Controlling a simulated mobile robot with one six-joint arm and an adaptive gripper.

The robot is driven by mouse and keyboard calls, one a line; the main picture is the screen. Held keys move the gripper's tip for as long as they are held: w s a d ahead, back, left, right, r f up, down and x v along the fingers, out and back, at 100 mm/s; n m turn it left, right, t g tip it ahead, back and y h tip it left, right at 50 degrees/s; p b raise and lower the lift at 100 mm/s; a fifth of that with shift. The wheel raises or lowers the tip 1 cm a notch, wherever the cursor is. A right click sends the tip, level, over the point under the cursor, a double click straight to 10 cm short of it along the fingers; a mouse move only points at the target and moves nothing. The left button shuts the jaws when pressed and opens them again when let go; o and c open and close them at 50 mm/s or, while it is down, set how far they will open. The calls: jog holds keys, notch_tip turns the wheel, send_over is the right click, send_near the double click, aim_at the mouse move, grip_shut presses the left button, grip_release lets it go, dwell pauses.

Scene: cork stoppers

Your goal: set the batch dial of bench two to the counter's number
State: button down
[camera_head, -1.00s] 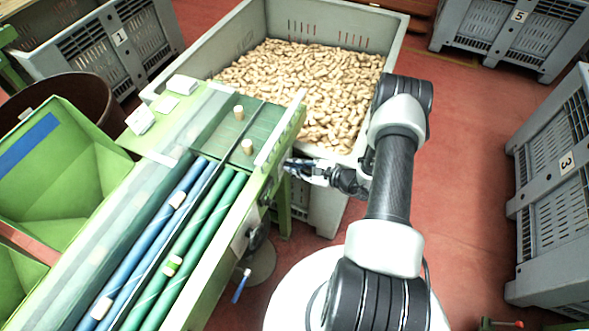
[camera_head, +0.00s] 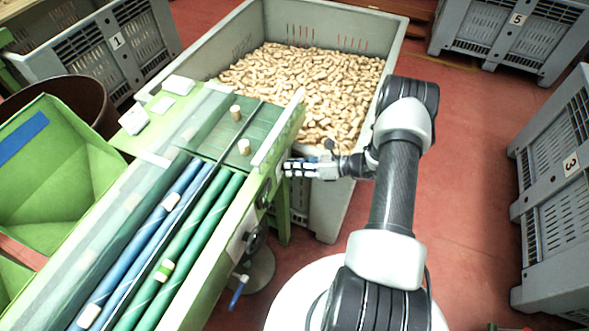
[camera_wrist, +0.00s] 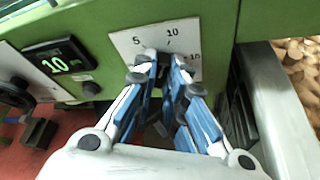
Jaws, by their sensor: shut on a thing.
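The counter (camera_wrist: 58,62) on the bench's green side panel shows a lit green 10 in the wrist view. To its right is the white dial plate (camera_wrist: 120,40), with 5, 10 and 15 legible and a short tick under the 10. My gripper (camera_wrist: 163,62) reaches the plate below the 10, its blue-padded fingers shut on the dial's knob. The fingers hide the knob and its pointer, so I cannot tell its setting. In the head view my gripper (camera_head: 288,168) is against the right side of the green bench (camera_head: 213,270).
A grey crate (camera_head: 398,35) full of corks stands just behind and right of my gripper; its wall (camera_wrist: 262,100) is close in the wrist view. A small black knob (camera_wrist: 91,89) and a handwheel (camera_wrist: 14,95) are left of the dial.

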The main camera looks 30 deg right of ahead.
dwell(0.5)
jog(key=c, duration=1.6)
grip_release()
jog(key=shift+c, duration=0.2)
jog(key=v, duration=1.2)
jog(key=shift+w, duration=0.1)
